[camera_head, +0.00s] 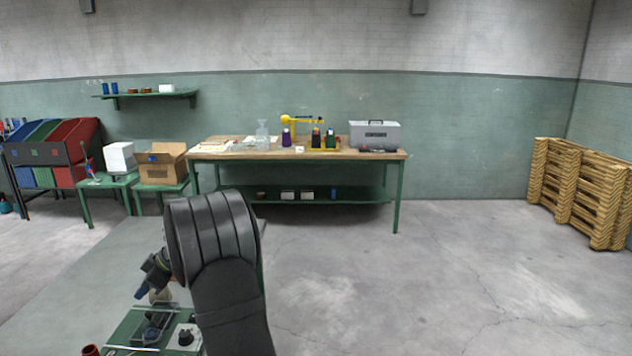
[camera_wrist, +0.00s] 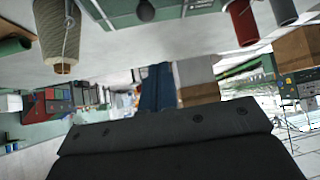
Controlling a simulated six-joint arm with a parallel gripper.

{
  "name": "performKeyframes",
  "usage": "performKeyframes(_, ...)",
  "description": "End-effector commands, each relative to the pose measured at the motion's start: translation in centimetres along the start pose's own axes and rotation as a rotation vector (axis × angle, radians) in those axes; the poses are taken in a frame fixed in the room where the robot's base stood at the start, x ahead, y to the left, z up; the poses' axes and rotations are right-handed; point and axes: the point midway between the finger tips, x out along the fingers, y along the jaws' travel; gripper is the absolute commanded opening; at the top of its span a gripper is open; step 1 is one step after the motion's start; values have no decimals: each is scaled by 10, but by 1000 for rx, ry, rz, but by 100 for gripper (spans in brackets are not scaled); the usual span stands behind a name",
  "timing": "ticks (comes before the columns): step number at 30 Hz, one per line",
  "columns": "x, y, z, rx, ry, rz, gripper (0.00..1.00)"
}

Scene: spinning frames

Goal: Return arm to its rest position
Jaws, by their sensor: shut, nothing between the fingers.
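My gripper (camera_wrist: 165,140) shows in the wrist view as a wide dark block across the bottom, shut and with nothing seen in it. In the head view my arm rises in the left foreground, bent over at the top, with its dark wrist end hanging to the left above the grey bench (camera_head: 95,270). The fingertips are too small to make out there. A tan yarn cone (camera_wrist: 57,38) shows at the top left of the wrist view, apart from the gripper. Part of a tan piece (camera_head: 160,295) shows below the wrist in the head view.
A green-plated fixture (camera_head: 122,335) lies on the bench beneath the wrist. A red tube (camera_wrist: 243,22) and a green tube (camera_wrist: 14,47) show in the wrist view. A wooden-topped table (camera_head: 240,152) stands by the back wall, pallets (camera_head: 580,192) at right. Open floor lies between.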

Motion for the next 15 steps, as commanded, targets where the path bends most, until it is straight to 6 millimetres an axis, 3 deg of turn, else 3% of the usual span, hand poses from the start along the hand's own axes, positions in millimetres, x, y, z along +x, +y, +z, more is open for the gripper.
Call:
performKeyframes(9,60,0,7,4,-2,-1,0)
performKeyframes(15,52,1,28,4,-2,1,0)
